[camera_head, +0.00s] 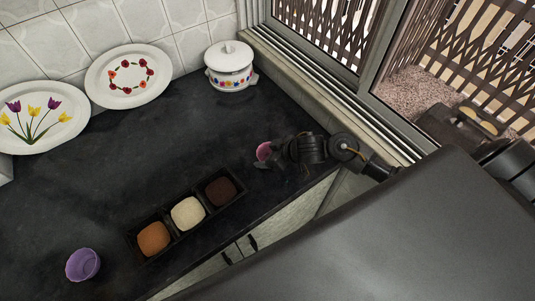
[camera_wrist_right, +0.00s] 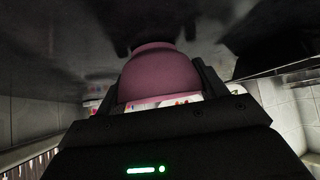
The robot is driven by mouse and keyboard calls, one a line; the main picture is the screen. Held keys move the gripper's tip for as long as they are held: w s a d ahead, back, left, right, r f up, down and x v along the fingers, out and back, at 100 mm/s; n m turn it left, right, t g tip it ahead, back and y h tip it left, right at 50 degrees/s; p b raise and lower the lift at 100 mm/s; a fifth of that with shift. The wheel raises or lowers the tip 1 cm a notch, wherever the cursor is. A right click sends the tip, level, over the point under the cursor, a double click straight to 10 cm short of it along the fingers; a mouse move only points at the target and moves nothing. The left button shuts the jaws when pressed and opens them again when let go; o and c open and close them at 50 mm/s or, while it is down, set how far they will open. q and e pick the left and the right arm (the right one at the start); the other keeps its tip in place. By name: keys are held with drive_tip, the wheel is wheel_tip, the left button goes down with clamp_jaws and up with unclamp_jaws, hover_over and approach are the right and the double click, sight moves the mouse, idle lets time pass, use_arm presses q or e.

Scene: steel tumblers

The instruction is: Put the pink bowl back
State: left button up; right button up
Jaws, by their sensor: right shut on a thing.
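The pink bowl (camera_head: 264,151) is small and sits at the tip of my right gripper (camera_head: 271,155), near the counter's right end. In the right wrist view the bowl (camera_wrist_right: 160,75) fills the space between the two fingers of the right gripper (camera_wrist_right: 162,84), which is shut on it. The bowl is close to the dark counter surface. I cannot tell whether it touches it. Part of the bowl is hidden by the gripper. My left gripper is not in view.
A black three-part tray (camera_head: 164,211) holds brown, cream and orange contents. A purple bowl (camera_head: 83,265) stands at the lower left. A lidded white pot (camera_head: 230,68) and two flowered plates (camera_head: 128,77) (camera_head: 40,118) are along the wall. The counter (camera_head: 150,150) between is clear.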

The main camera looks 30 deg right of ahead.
drive_tip(key=shift+f, duration=0.1)
drive_tip(key=shift+f, duration=0.15)
drive_tip(key=o, duration=1)
drive_tip(key=shift+s+d+r, duration=0.15)
drive_tip(key=shift+r, duration=0.4)
drive_tip(key=p+v, duration=0.2)
drive_tip(key=v, duration=0.9)
drive_tip(key=shift+s+r, duration=0.1)
drive_tip(key=shift+s, duration=0.05)
